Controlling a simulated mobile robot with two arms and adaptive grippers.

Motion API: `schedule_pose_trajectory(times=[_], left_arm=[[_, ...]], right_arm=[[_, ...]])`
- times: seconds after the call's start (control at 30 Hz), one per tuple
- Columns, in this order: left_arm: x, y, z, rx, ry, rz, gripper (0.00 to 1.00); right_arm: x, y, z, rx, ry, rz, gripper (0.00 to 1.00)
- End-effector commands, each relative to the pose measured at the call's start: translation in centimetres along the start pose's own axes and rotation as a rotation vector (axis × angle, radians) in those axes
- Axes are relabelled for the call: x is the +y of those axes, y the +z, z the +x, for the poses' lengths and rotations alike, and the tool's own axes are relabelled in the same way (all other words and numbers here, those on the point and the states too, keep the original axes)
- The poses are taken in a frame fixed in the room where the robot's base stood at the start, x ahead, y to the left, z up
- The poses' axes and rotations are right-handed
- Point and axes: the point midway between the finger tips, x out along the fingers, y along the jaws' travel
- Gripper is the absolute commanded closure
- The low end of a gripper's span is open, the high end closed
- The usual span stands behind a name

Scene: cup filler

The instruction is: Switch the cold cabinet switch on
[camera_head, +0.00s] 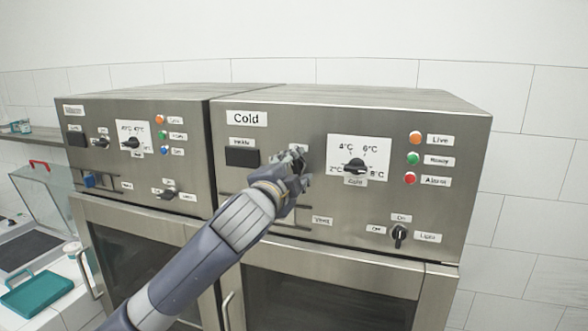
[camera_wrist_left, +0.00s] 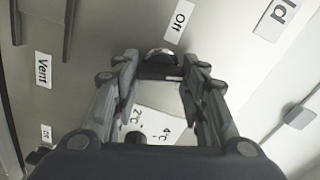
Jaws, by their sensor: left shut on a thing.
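The cold cabinet (camera_head: 470,150) is the steel unit on the right in the head view, with a "Cold" label at its top left. My left gripper (camera_head: 293,160) is at its panel, between the black display (camera_head: 242,157) and the white temperature dial plate (camera_head: 372,145). It covers most of the switch there. In the left wrist view the fingers of my left gripper (camera_wrist_left: 160,78) are closed on the dark switch knob (camera_wrist_left: 160,71), in front of its silver base. An "Off" label (camera_wrist_left: 181,20) shows beside the knob. The knob's exact angle is hard to tell. My right gripper is not in view.
Orange, green and red lamps (camera_head: 413,158) and a light knob (camera_head: 399,235) are on the right of the panel. A similar cabinet (camera_head: 185,185) stands directly to the left. A teal tray (camera_head: 38,293) lies on the counter at the far left.

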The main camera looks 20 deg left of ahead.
Motion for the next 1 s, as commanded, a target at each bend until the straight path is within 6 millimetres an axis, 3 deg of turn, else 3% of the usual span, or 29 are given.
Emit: schedule_pose_trajectory(times=[0.43,1.0], left_arm=[[0.14,0.05,0.0,-0.001,0.0,0.271,0.84],[0.21,0.01,0.0,0.0,0.001,0.327,0.84]], right_arm=[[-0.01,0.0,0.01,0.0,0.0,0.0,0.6],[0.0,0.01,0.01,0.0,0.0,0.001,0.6]])
